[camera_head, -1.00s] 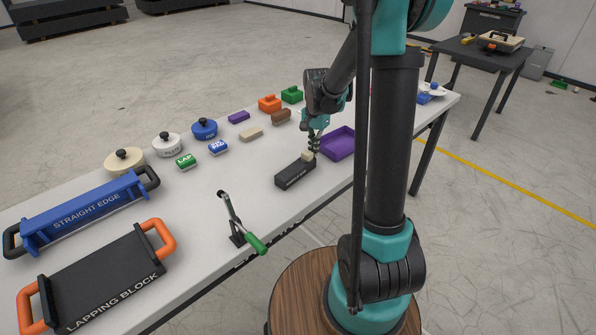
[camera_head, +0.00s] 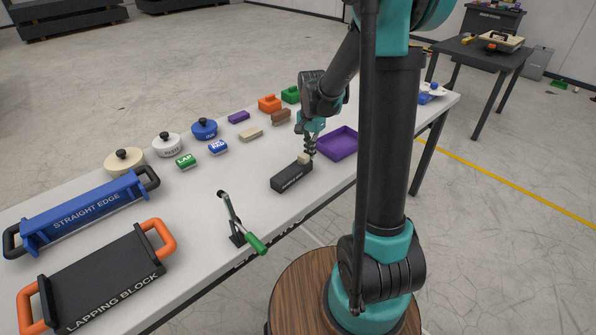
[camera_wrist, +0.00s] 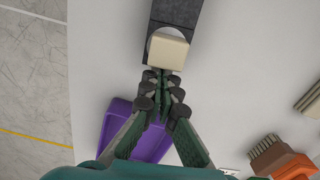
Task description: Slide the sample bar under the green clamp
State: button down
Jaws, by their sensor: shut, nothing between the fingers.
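The sample bar (camera_head: 291,178) is a dark block with pale lettering on its side and a cream knob (camera_head: 304,159) at its far end. It lies flat on the table between the purple tray and the green clamp. The green clamp (camera_head: 238,220) stands at the table's front edge, left of the bar and apart from it. My gripper (camera_head: 310,155) is shut and empty, low at the knob end of the bar. In the wrist view, the closed fingertips (camera_wrist: 163,76) are right against or just behind the cream knob (camera_wrist: 169,50); exact contact is unclear.
A purple tray (camera_head: 338,143) lies close behind my gripper. A lapping block (camera_head: 95,283) and a blue straight edge (camera_head: 85,213) lie at the left. Lidded pots, small blocks and brushes line the back. The tabletop between bar and clamp is clear.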

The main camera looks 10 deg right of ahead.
aim_at(301, 157)
jog(key=shift+s+a, duration=0.4)
jog(key=shift+a, duration=0.05)
jog(key=shift+s+a, duration=0.25)
jog(key=shift+a, duration=0.05)
jog(key=shift+s+a, duration=0.9)
jog(key=shift+a, duration=0.05)
jog(key=shift+s+a, duration=0.2)
jog(key=shift+a, duration=0.1)
jog(key=shift+s+a, duration=0.45)
jog(key=shift+s, duration=0.05)
jog(key=shift+s+a, duration=0.2)
jog(key=shift+a, duration=0.1)
jog(key=shift+s+a, duration=0.2)
jog(key=shift+a, duration=0.05)
jog(key=shift+s+a, duration=0.25)
jog(key=shift+s+a, duration=0.2)
jog(key=shift+s, duration=0.05)
